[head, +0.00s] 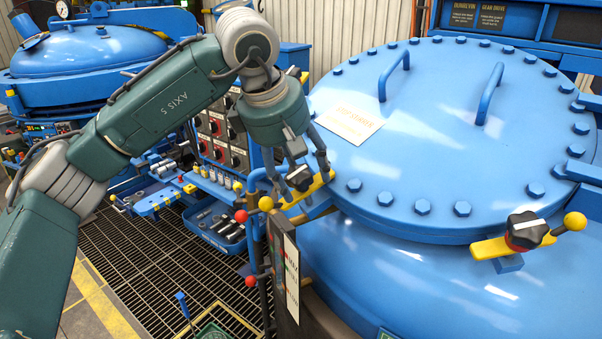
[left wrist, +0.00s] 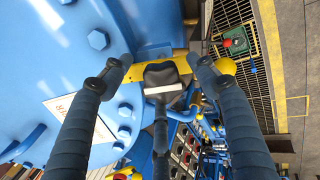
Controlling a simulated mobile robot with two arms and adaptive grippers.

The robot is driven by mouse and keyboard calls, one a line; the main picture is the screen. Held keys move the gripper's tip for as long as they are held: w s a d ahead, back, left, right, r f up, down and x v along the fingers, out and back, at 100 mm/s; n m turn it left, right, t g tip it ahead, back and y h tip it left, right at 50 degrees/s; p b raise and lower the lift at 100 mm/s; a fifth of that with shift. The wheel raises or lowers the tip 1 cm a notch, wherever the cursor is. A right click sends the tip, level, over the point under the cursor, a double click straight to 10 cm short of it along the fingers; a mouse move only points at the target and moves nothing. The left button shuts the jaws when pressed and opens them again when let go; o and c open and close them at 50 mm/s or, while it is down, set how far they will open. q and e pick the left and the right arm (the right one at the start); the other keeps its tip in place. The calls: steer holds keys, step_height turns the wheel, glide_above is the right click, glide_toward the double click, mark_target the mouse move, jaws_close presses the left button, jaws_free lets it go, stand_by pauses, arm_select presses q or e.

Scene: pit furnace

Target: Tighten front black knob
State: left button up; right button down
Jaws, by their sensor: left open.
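A black knob (head: 299,179) with a white pointer sits on a yellow clamp bar (head: 308,191) at the left edge of the blue furnace lid (head: 440,120). My left gripper (head: 305,168) is right above it, with its fingers pointing down and partly covering it. In the left wrist view, the same knob (left wrist: 160,76) lies between the open fingertips (left wrist: 159,70), with a gap on each side.
Two blue handles (head: 394,74) (head: 489,93) and several bolts rise from the lid. A dark upright panel (head: 284,262) with red and yellow ball levers stands below my gripper. A tool tray (head: 215,225) and floor grating (head: 140,270) lie to the left.

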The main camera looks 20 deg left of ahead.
arm_select(q)
steer(key=v, duration=1.1)
steer(key=shift+s+d+r, duration=0.2)
steer(key=shift+s+r, duration=0.05)
steer(key=shift+r, duration=0.1)
